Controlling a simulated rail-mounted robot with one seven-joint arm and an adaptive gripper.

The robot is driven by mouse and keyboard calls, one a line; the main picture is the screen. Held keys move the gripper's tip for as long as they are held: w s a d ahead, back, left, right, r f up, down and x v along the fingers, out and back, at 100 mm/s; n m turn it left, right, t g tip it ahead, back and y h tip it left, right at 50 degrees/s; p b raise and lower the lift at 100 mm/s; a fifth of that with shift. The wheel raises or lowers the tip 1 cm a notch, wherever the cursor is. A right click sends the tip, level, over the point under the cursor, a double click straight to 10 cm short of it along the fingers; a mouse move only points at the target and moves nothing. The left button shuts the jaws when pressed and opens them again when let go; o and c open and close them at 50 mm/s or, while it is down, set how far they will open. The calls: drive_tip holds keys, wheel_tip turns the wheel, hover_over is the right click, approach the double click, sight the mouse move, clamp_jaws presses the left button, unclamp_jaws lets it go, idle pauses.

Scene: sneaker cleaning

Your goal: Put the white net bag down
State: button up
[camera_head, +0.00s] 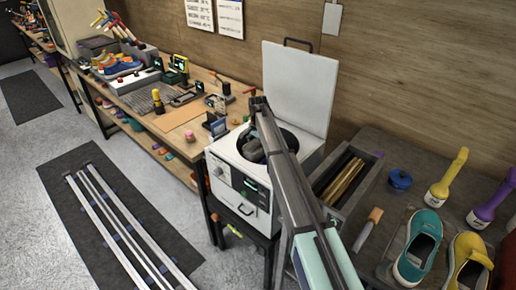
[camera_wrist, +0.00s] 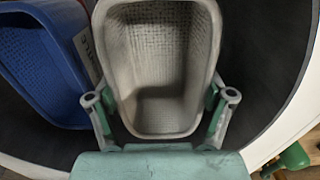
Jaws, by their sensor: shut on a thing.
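The white net bag (camera_wrist: 163,62) is an open, basket-like tub with a woven texture, in the middle of the wrist view. My gripper (camera_wrist: 160,108) has its green and grey fingers on either side of the bag's near end and is shut on it. The bag is inside the dark round drum (camera_wrist: 262,60) of the white washer (camera_head: 238,182). Whether it touches the drum bottom cannot be told. A blue bag (camera_wrist: 38,68) with a pale label lies beside it on the left. In the head view my arm hides the bag.
The washer's white lid (camera_head: 299,88) stands open behind the drum. A grey box of wooden sticks (camera_head: 345,180) and a table with a teal shoe (camera_head: 418,247) and a yellow shoe (camera_head: 468,262) are to the right. A workbench (camera_head: 180,125) with tools stands left.

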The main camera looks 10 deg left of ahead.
drive_tip(key=shift+f, duration=0.6)
drive_tip(key=o, duration=1.1)
drive_tip(key=shift+f, duration=0.15)
drive_tip(key=shift+c, duration=0.2)
wheel_tip(320, 180, up, 12)
drive_tip(key=b, duration=0.3)
drive_tip(key=shift+r+b, duration=0.2)
drive_tip(key=shift+b, duration=0.2)
